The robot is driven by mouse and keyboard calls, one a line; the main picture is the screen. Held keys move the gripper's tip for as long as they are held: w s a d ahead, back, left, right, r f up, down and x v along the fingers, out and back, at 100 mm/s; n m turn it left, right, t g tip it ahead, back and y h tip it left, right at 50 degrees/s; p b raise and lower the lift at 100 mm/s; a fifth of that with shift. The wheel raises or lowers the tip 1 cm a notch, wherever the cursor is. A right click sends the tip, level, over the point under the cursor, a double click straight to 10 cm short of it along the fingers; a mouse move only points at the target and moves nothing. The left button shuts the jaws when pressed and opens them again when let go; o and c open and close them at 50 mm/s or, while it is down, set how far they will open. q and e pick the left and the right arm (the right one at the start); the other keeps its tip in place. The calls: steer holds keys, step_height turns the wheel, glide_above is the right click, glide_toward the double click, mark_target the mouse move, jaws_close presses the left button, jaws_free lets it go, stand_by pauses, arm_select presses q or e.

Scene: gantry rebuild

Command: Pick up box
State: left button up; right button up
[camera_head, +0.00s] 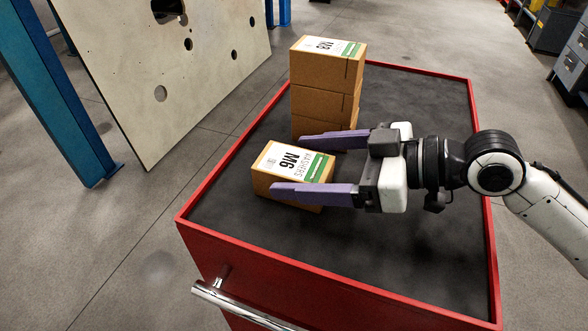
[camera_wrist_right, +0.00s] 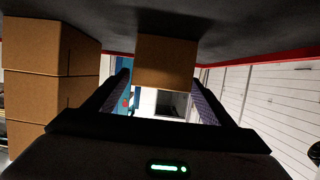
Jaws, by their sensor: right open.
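A brown cardboard box (camera_head: 268,185) with a white and green label reading M6 WASHERS lies on the cart top, nearer the front left. My right gripper (camera_head: 301,166) comes in from the right. It is open, with one purple finger on the far side of the box and one on the near side. Whether the fingers touch the box cannot be told. In the right wrist view the box (camera_wrist_right: 165,62) shows between the fingers, upside down. My left gripper is not in view.
A stack of several brown boxes (camera_head: 322,103), the top one labelled M8, stands just behind the M6 box. The red cart (camera_head: 300,275) has a dark top (camera_head: 420,270), clear at front and right. A pale panel (camera_head: 165,75) and blue post (camera_head: 55,100) stand left.

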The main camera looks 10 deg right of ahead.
steer(key=shift+x, duration=1.05)
steer(key=c, duration=1.4)
steer(key=shift+r, duration=0.1)
steer(key=shift+c, duration=0.6)
